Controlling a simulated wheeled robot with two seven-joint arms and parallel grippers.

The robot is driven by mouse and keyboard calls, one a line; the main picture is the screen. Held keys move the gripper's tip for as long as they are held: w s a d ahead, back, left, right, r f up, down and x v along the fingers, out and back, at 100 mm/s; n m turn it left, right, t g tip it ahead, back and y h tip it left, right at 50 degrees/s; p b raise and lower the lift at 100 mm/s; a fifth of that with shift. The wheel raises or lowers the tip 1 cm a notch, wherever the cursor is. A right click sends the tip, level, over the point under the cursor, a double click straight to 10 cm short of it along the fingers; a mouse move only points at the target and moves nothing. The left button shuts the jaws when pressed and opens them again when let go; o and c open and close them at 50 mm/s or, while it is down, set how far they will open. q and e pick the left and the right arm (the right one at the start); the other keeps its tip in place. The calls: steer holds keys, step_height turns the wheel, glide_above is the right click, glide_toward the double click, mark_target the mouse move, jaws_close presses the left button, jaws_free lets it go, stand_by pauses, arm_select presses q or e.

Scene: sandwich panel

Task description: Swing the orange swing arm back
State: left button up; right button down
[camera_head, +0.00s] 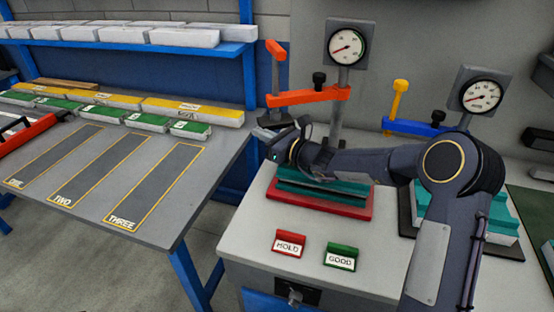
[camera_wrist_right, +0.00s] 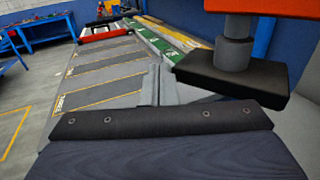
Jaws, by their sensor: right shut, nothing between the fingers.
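The orange swing arm (camera_head: 308,96) is a horizontal bar on the grey gauge post, reaching left to an upright orange handle (camera_head: 275,52). A black knob (camera_head: 319,79) sits on top of the bar. In the right wrist view, an orange piece (camera_wrist_right: 272,6) shows at the top right, above a grey stem and black pad (camera_wrist_right: 232,80). My right gripper (camera_head: 268,142) is below and left of the bar, seen partly. In the wrist view its fingers (camera_wrist_right: 157,84) are together and empty, left of the pad. My left gripper is out of view.
Under my right arm, a teal block sits on a red base (camera_head: 340,213). HOLD (camera_head: 289,243) and GOOD (camera_head: 341,257) tags stand in front. A second gauge with a blue swing arm (camera_head: 410,127) is at right. The left table (camera_head: 90,205) has marked lanes and several panels.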

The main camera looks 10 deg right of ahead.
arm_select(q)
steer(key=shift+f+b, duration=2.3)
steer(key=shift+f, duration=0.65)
arm_select(e)
steer(key=w+m+t+h, duration=0.2)
steer(key=w+m+h, duration=0.1)
steer(key=w, duration=1.1)
steer(key=shift+w+d+m+t+h, duration=0.3)
steer(key=shift+w+t+h, duration=0.1)
steer(key=shift+h, duration=0.5)
steer(key=shift+s, duration=0.1)
